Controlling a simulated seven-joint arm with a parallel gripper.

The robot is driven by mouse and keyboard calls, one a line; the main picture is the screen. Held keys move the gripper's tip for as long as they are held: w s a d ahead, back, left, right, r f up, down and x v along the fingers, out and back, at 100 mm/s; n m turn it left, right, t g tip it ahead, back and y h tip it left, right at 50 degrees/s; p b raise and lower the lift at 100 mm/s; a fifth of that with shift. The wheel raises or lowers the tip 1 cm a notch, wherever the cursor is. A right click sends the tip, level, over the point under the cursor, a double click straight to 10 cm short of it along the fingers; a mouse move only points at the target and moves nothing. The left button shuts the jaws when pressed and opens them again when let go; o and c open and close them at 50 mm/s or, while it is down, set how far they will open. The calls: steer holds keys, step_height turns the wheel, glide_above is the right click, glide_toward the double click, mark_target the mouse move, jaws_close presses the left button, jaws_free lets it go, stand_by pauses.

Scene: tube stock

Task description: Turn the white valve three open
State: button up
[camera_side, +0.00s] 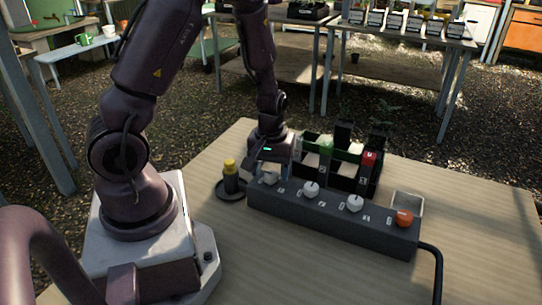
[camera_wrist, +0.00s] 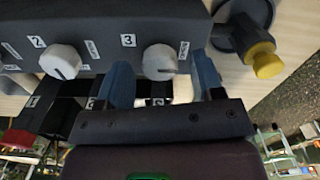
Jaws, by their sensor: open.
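The white valve three (camera_wrist: 160,62) is a round knob on the dark valve box, beside a label "3" in the wrist view. A short dark mark shows on the knob's face; the small side label is too small to read. In the side view the knob (camera_side: 270,179) is the leftmost on the box (camera_side: 330,220), partly shaded by my gripper. My gripper (camera_wrist: 163,80) is open, its two blue fingers on either side of valve three, with gaps between them and the knob. In the side view my gripper (camera_side: 268,168) is low over the box's left end.
White valve two (camera_wrist: 60,62) is beside it; another white knob (camera_side: 355,203) and an orange knob (camera_side: 404,218) are farther right. A black rack (camera_side: 340,181) with coloured items is behind, near a pale tray (camera_side: 410,200).

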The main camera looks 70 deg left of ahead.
mark_target(270, 174)
step_height(270, 174, up, 13)
steer(key=shift+f, duration=0.15)
stand_by(0.4)
steer(key=s+d+r+m+t, duration=0.2)
steer(key=s+d+r+m, duration=0.2)
steer(key=d+r+m, duration=0.1)
steer(key=s+d+r+m+t, duration=0.3)
steer(key=d+r+m, duration=0.3)
steer(key=r, duration=0.2)
steer(key=shift+s+d+r+t, duration=0.3)
steer(key=shift+s+d, duration=0.05)
